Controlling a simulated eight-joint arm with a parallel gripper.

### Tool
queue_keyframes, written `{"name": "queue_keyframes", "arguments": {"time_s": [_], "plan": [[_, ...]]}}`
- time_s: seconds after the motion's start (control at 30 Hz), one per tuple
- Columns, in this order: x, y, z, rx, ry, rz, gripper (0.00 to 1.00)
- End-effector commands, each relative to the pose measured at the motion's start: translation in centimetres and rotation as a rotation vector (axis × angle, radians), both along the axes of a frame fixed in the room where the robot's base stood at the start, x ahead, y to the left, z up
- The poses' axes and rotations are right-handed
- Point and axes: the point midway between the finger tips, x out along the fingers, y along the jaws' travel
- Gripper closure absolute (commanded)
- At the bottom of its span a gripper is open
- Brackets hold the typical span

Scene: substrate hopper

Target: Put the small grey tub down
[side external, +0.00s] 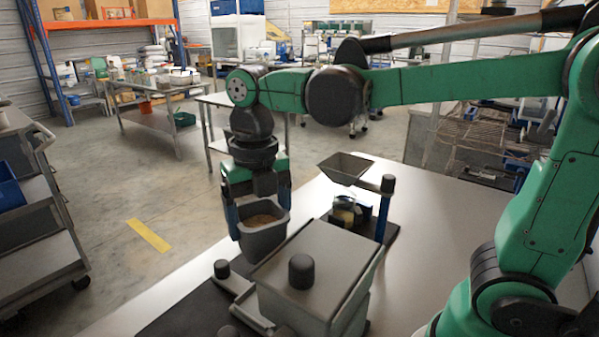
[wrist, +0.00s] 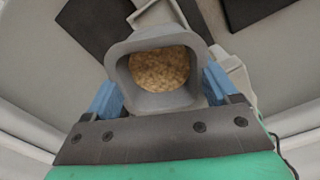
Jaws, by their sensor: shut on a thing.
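The small grey tub (side external: 264,236) hangs upright in my gripper (side external: 258,205), held between the two blue fingers. Tan, grainy substrate (wrist: 159,69) lies inside it. In the wrist view the tub's rim (wrist: 118,73) sits between the blue fingertips, one on each side. In the side view the tub is to the left of the grey lidded box (side external: 318,262) and partly overlaps its edge in the picture. I cannot tell its exact height above the table.
A grey hopper funnel (side external: 345,168) stands behind the box, with a blue post (side external: 384,215) to its right and a jar (side external: 345,212) beneath it. A dark mat (side external: 185,312) lies at the front left. The table (side external: 450,225) is clear to the right.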

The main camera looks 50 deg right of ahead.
Motion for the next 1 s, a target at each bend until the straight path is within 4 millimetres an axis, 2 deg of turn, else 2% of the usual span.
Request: {"name": "queue_keyframes", "arguments": {"time_s": [0.1,0.3,0.47,0.73,1.0], "plan": [[0.0,0.0,-2.8,0.000,0.000,-0.001,0.58],[0.1,0.0,-5.9,0.000,0.000,-0.001,0.58],[0.0,0.0,-6.9,0.000,0.000,-0.001,0.58],[0.0,0.0,-9.8,0.000,0.000,-0.002,0.58],[0.0,0.0,-10.2,0.000,0.000,-0.002,0.58]]}}
